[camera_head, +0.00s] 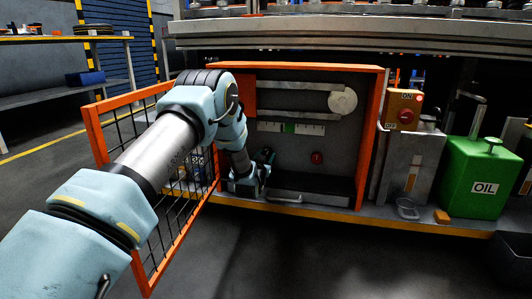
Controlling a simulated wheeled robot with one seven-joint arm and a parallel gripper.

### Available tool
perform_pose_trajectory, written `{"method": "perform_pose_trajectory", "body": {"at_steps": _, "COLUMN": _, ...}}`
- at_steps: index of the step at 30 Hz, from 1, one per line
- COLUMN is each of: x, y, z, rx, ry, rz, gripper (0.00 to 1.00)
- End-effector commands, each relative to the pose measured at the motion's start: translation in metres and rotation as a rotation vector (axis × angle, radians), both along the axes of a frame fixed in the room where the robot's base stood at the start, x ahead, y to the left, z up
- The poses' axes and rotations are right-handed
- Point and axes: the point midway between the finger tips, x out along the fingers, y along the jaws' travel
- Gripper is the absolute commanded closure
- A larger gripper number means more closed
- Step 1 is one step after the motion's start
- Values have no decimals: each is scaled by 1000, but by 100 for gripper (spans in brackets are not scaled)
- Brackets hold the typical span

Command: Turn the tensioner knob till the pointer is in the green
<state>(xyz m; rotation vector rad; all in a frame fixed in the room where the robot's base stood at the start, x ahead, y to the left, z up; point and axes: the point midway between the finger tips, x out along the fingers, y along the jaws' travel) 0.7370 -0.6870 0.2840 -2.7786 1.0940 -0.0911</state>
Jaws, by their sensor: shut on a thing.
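An open orange-framed cabinet (375,120) holds a pale scale strip (310,129) with a green section (289,128) near its middle. I cannot make out the pointer clearly. My gripper (262,172) is inside the cabinet at the lower left, below the scale, and is shut on a dark part with a little green (265,156), which looks like the tensioner knob. The gripper hides most of it. A small red round knob (317,158) sits on the back panel to the right, apart from my gripper.
The orange mesh door (97,130) stands open at the left, behind my arm. A pale roller (342,101) is at the cabinet's upper right. The front floor is clear.

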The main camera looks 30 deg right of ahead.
Motion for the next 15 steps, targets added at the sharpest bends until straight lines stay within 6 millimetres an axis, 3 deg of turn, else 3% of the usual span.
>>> {"method": "perform_pose_trajectory", "body": {"at_steps": 15, "x": -1, "y": 0, "z": 1, "rx": 324, "ry": -300, "rz": -2, "gripper": 100}}
